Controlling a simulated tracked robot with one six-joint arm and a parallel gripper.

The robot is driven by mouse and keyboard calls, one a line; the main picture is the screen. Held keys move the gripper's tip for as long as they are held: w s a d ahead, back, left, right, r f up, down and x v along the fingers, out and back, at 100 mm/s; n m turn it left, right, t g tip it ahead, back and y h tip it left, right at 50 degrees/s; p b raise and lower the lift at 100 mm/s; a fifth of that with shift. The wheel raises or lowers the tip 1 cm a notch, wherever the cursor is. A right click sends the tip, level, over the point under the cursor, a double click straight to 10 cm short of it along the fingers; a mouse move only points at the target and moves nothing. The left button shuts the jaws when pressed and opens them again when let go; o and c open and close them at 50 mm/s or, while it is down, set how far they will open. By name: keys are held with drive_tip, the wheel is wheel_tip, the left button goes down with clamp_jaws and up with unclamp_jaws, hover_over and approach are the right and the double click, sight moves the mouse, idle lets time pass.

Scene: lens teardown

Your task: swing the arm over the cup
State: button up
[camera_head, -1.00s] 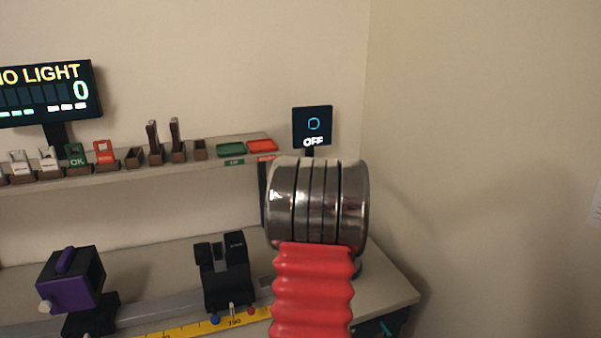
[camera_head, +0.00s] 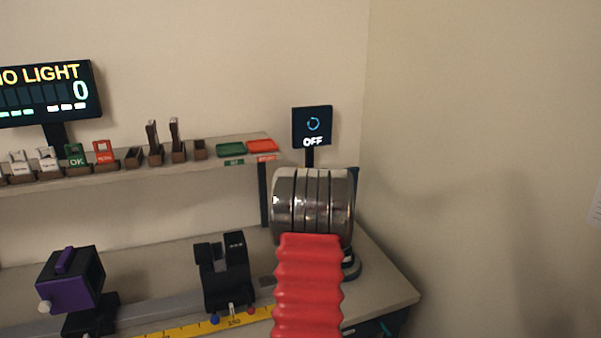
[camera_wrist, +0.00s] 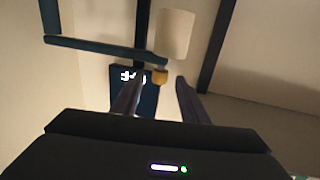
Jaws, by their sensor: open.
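My gripper (camera_wrist: 159,78) is open in the wrist view, with its two dark fingers apart. A small amber cylinder (camera_wrist: 160,75) shows between the fingertips; I cannot tell whether it is the cup or how far off it is. No cup can be made out for sure in the head view. There, my own red and metal arm covers the right end of the bench and hides the gripper. A dark round base (camera_head: 351,266) shows partly behind the arm.
The bench (camera_head: 385,290) carries a purple device (camera_head: 70,282), a black holder (camera_head: 225,275) and a yellow scale (camera_head: 190,329). A shelf holds small boxes and green (camera_head: 231,149) and red (camera_head: 262,146) trays. An OFF display (camera_head: 312,126) stands behind my arm.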

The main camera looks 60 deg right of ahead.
drive_tip(key=shift+x, duration=2.45)
clamp_jaws()
